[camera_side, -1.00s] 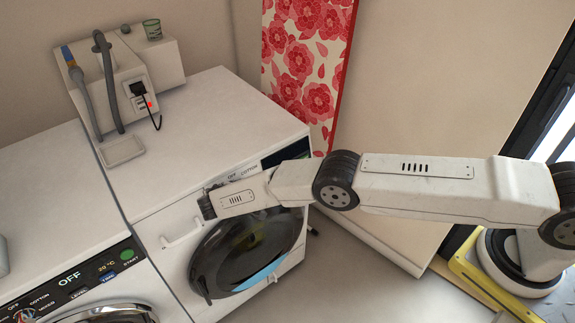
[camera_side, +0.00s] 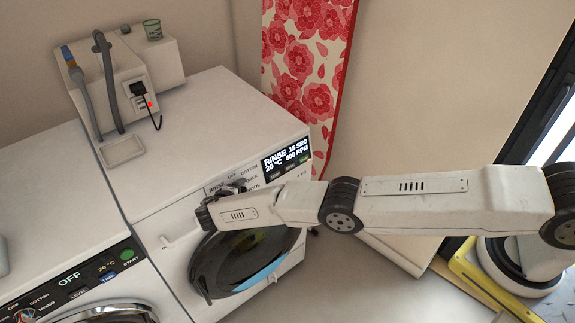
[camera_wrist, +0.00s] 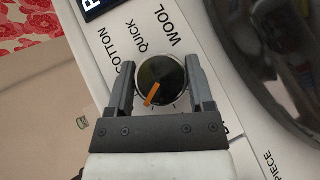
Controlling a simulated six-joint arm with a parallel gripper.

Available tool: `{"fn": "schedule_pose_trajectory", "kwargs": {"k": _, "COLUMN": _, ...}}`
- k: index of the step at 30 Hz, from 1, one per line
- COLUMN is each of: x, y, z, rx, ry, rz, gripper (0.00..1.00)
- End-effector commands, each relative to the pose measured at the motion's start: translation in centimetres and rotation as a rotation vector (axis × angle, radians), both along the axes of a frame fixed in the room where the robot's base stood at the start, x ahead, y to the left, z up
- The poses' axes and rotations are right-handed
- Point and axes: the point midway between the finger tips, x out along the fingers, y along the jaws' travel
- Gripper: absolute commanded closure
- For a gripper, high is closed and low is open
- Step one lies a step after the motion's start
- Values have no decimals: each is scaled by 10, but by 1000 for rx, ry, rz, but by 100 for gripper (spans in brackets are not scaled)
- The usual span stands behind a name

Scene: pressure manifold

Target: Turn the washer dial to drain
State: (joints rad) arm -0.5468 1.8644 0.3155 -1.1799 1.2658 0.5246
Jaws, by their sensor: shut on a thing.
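The washer dial (camera_wrist: 162,76) is a round dark knob with a light rim and an orange pointer (camera_wrist: 152,94), at the middle of the wrist view. The pointer aims down and slightly left there. My gripper (camera_wrist: 160,63) has a finger on each side of the dial and is shut on it. In the side view my gripper (camera_side: 235,187) is at the front panel of the right washer (camera_side: 205,110), and the dial is mostly hidden. The washer's display (camera_side: 286,157) reads RINSE, 15 SEC, 20 °C, 800 RPM. COTTON, QUICK and WOOL labels show around the dial; a drain label is not readable.
The round washer door (camera_side: 240,262) lies just below my gripper. A second washer (camera_side: 55,205) stands at the left, its display reading OFF. A grey hose (camera_side: 108,85) and a plugged-in cord (camera_side: 155,112) are at the back. A floral board (camera_side: 305,55) stands behind.

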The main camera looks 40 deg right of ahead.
Motion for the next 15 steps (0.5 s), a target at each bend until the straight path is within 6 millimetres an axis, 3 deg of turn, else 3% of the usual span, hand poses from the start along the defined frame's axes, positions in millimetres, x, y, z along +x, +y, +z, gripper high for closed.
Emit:
{"fn": "schedule_pose_trajectory", "kwargs": {"k": 6, "x": 0, "y": 1, "z": 0, "rx": -1, "ry": 1, "rz": 2, "gripper": 91}}
{"fn": "schedule_pose_trajectory", "kwargs": {"k": 7, "x": 0, "y": 1, "z": 0, "rx": -1, "ry": 1, "rz": 2, "gripper": 23}}
{"fn": "schedule_pose_trajectory", "kwargs": {"k": 9, "x": 0, "y": 0, "z": 0, "rx": -1, "ry": 1, "rz": 2, "gripper": 1}}
{"fn": "schedule_pose_trajectory", "kwargs": {"k": 15, "x": 0, "y": 0, "z": 0, "rx": 0, "ry": 1, "rz": 0, "gripper": 0}}
